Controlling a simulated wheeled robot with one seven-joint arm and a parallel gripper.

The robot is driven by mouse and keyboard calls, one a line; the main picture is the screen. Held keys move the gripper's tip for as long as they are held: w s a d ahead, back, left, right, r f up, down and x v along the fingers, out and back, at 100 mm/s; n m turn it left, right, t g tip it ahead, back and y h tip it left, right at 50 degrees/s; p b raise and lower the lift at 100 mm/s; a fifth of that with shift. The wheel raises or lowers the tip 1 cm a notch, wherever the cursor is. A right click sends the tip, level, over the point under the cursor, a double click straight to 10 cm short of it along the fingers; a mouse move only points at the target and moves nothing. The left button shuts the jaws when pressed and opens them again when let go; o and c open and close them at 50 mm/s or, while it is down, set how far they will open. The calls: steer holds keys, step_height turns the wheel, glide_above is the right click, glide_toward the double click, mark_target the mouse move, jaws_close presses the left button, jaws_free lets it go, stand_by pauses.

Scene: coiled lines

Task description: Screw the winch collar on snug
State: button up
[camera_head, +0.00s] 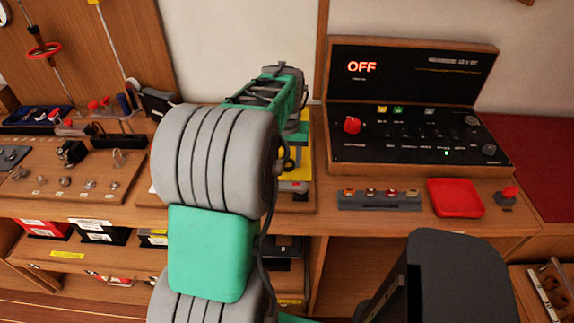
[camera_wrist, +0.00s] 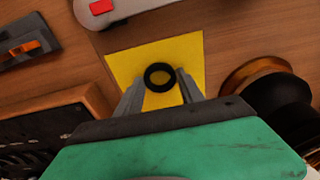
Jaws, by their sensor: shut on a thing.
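In the wrist view a small black ring, which looks like the winch collar (camera_wrist: 148,81), sits between the two grey fingers of my gripper (camera_wrist: 158,88). The fingers are shut on it. Yellow shows through its hole, and no post or thread is seen in it. Behind it lies a yellow square pad (camera_wrist: 190,51); the gap between ring and pad cannot be told. A dark spool-like part with a brass-coloured rim (camera_wrist: 252,72), perhaps the winch, stands to the right, apart from the ring. In the head view my arm hides the fingers and the collar.
In the head view a black control panel (camera_head: 418,92) reading "OFF" stands at the back right. A red tray (camera_head: 455,197) and a strip of small parts (camera_head: 379,201) lie before it. A wooden board with small fittings (camera_head: 70,180) is at left. Open shelves are below.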

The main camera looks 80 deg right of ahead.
steer(key=c, duration=0.4)
steer(key=shift+r+p, duration=0.35)
steer(key=shift+r, duration=0.1)
steer(key=shift+c, duration=0.2)
steer(key=shift+r+p, duration=0.8)
steer(key=shift+r, duration=0.25)
